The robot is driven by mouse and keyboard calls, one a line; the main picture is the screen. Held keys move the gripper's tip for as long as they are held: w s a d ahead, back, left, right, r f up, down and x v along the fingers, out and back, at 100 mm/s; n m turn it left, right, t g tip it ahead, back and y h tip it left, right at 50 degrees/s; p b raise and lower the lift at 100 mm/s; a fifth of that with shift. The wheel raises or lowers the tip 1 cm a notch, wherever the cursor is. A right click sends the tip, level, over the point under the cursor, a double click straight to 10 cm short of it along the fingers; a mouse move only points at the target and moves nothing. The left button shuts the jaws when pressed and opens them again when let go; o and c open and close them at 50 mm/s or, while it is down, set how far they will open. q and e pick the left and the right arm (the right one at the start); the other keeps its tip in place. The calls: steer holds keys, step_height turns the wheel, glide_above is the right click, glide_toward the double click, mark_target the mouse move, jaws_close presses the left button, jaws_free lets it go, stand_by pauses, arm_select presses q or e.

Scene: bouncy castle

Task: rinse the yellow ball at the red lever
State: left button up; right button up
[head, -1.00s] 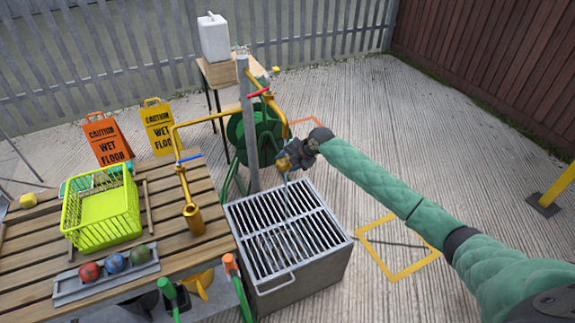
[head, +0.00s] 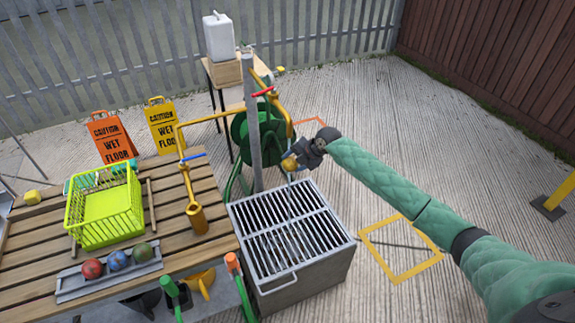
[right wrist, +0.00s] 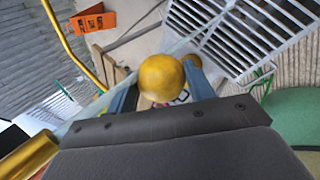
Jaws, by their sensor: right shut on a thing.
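The yellow ball (head: 289,164) is held between the fingers of my right gripper (head: 294,160), just below the end of the yellow pipe and above the grated basin (head: 300,282). In the right wrist view the ball (right wrist: 161,77) sits between the blue fingers. The red lever (head: 262,92) is on the yellow pipe by the grey post, up and left of my gripper. A pale, see-through streak like running water (right wrist: 140,43) passes by the ball in the right wrist view, and a faint one drops to the grate in the head view. My left gripper is out of view.
A slatted table (head: 160,255) at left bears a green basket (head: 105,215), a tray of several balls, and a tap with a blue lever (head: 192,157). A green hose reel stands behind the post. Open concrete lies to the right.

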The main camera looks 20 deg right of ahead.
steer(key=shift+a, duration=0.15)
stand_by(0.3)
steer(key=shift+w+a, duration=0.1)
steer(key=shift+a, duration=0.3)
steer(key=shift+s, duration=0.4)
steer(key=s+a+p, duration=0.2)
steer(key=s, duration=0.5)
steer(key=shift+p, duration=0.3)
stand_by(1.2)
